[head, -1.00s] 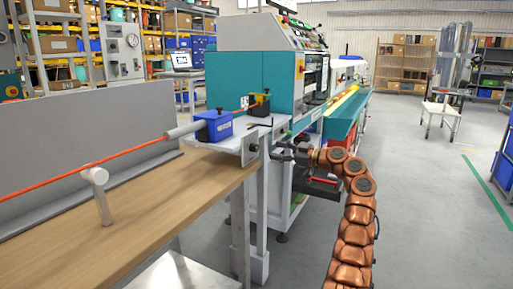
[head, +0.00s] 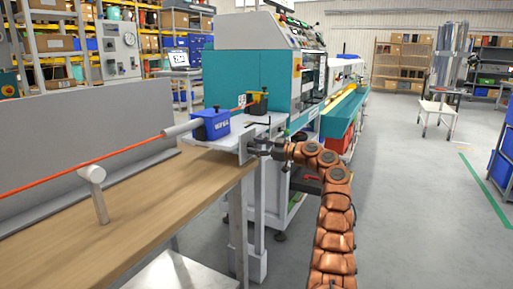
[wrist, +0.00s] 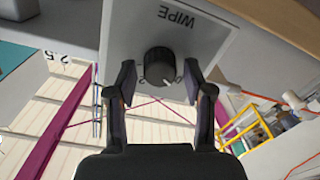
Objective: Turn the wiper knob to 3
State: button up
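The wiper knob (wrist: 160,67) is a dark round knob on a light plate (wrist: 203,45) lettered "WIPE", which appears upside down in the wrist view. A pale pointer mark shows on the knob's lower right edge; small markings around it are too faint to read surely. My gripper (wrist: 159,72) is open, with one finger on each side of the knob and a visible gap to it. In the head view my gripper (head: 258,147) is at the plate (head: 246,146) on the end of the bench, and hides the knob.
A teal machine (head: 245,82) stands behind. A red bin (head: 340,138) is beyond the arm.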

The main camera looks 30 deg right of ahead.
grip_shut()
